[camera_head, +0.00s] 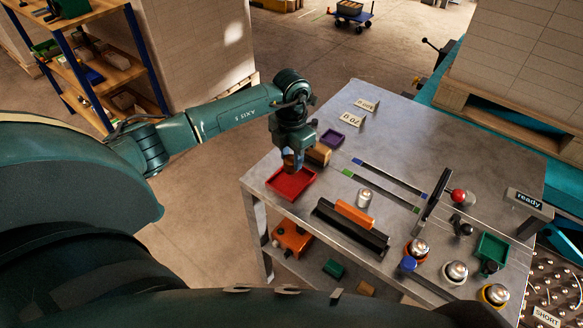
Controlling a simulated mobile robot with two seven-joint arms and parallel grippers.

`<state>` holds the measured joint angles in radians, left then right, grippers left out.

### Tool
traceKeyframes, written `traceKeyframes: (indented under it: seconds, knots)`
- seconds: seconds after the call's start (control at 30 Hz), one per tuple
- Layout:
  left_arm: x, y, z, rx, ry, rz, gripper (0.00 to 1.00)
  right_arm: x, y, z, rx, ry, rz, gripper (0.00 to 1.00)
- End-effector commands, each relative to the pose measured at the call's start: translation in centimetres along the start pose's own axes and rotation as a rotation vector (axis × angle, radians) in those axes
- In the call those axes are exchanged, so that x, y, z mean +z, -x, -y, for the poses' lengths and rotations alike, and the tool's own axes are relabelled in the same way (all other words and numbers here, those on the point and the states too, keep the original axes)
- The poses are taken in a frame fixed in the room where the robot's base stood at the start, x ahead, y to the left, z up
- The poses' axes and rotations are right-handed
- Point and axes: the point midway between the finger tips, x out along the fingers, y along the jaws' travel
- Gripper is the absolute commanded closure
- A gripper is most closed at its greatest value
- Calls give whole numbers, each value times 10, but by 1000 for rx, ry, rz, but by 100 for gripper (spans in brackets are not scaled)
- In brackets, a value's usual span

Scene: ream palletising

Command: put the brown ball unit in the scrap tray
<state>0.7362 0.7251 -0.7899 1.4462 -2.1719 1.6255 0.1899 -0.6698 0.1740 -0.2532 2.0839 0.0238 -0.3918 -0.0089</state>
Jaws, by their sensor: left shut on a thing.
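My left gripper (291,163) comes down from above at the near left corner of the grey metal table. It is shut on the brown ball unit (290,168), which is small and mostly hidden by the fingers. The gripper and the unit are over the back part of a shallow red tray (292,189), which looks like the scrap tray. I cannot tell whether the unit touches the tray floor. My right gripper is not in view.
A tan-brown block (319,154) stands close to the right of my gripper, with a purple tray (332,137) behind it. A metal cylinder (364,197), an orange-and-black bar (354,217) and a lever with a red knob (459,196) stand to the right. A green tray (492,249) lies farther right.

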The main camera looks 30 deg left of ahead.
Motion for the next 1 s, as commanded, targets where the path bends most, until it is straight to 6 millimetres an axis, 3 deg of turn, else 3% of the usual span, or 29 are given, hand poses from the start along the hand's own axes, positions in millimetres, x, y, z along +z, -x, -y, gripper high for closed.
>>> traceKeyframes:
  seconds: [0.4,0.73,0.77,1.0]
  knots:
    - [0,-43,1,-1,-3,1,93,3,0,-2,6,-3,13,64]
    - [0,-47,0,1,-4,2,93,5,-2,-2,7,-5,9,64]
    - [0,-48,0,1,-4,1,66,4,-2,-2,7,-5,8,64]
    - [0,-46,0,0,-3,1,46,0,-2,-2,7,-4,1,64]
